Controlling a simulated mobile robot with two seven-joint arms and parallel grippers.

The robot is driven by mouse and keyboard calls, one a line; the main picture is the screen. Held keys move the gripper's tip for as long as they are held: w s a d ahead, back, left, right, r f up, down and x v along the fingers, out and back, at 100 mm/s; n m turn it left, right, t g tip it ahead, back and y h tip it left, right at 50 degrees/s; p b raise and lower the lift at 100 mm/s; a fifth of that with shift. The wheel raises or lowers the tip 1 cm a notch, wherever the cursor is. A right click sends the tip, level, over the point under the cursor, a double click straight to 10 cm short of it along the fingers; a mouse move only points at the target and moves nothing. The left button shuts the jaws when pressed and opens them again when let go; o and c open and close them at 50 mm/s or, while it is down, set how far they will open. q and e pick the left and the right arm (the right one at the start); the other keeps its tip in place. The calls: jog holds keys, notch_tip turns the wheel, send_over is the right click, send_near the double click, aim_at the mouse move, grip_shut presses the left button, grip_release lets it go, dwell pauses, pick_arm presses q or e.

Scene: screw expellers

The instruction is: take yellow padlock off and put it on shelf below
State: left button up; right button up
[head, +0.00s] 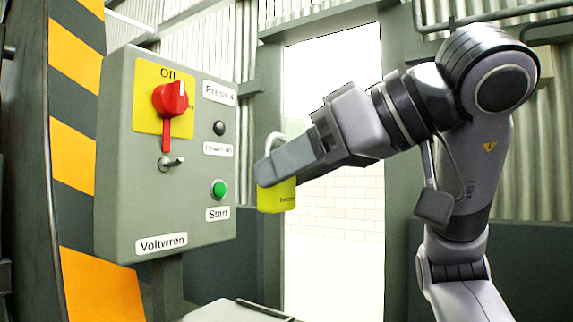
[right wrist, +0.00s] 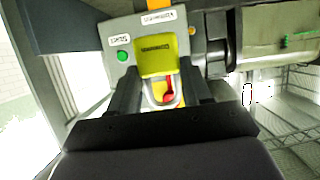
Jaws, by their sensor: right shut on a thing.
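The yellow padlock (head: 278,197) with its pale shackle is held in my right gripper (head: 264,172), to the right of the control box and apart from it. In the right wrist view the padlock (right wrist: 157,55) sits between the two fingers of my right gripper (right wrist: 157,82), its shackle toward the palm. The grey control box (head: 120,215) has a red switch handle (head: 168,105) on a yellow plate marked Off, and a small metal hasp (head: 171,163) below it with no padlock on it. The shelf cannot be made out for sure; a grey surface (head: 235,311) shows at the bottom edge. My left gripper is not in view.
A yellow and black striped post (head: 72,180) stands left of the box. A green Start button (head: 218,189) and a dark button (head: 219,128) are on the box face. A bright doorway (head: 335,250) opens behind the gripper. Machinery (right wrist: 275,40) and wire racks (right wrist: 290,115) show in the right wrist view.

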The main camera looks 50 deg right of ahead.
jog(key=s+p, duration=0.3)
jog(key=s, duration=0.3)
jog(key=shift+d, duration=0.25)
dwell(0.7)
dwell(0.5)
